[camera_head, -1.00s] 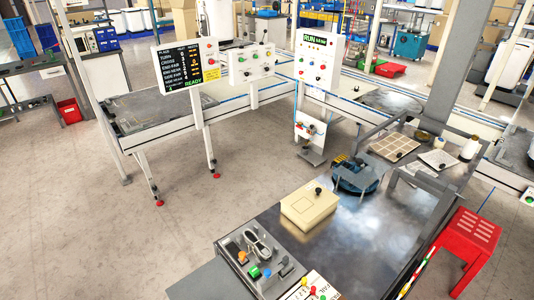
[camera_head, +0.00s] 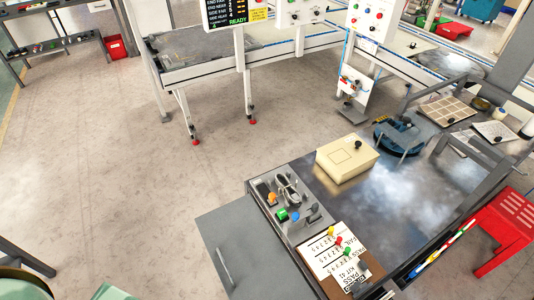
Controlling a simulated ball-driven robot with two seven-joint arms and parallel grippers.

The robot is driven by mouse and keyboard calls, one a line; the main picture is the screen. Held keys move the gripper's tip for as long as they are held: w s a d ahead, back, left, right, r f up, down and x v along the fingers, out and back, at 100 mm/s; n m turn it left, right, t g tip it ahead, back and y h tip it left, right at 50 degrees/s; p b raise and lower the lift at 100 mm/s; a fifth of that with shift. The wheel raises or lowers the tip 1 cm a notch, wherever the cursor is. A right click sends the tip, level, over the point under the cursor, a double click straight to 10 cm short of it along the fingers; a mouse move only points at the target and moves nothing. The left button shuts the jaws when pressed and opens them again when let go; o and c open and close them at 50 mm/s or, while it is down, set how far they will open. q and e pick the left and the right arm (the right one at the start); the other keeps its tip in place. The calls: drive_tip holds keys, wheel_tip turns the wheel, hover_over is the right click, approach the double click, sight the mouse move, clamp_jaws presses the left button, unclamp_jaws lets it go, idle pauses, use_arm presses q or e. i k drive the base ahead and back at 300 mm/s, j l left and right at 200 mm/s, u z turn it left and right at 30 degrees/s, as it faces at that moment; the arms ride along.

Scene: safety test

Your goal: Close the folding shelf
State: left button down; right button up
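A flat grey panel (camera_head: 240,245), which looks like the folding shelf, sticks out from the left edge of the dark work table (camera_head: 420,185). It appears to lie roughly level, folded out, with a thin light bar (camera_head: 224,268) on it. Its lower part runs out of the picture, and no hinge or brace can be made out. Neither of my grippers can be seen in the head view.
The table carries a beige box (camera_head: 347,158), a grey tool tray (camera_head: 287,205) and pass/fail cards (camera_head: 335,255) with coloured pegs. A blue round device (camera_head: 398,137) and a red stool (camera_head: 500,228) are at right. The floor left of the panel is clear.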

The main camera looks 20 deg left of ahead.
sight(250, 262)
drive_tip(key=u, duration=0.8)
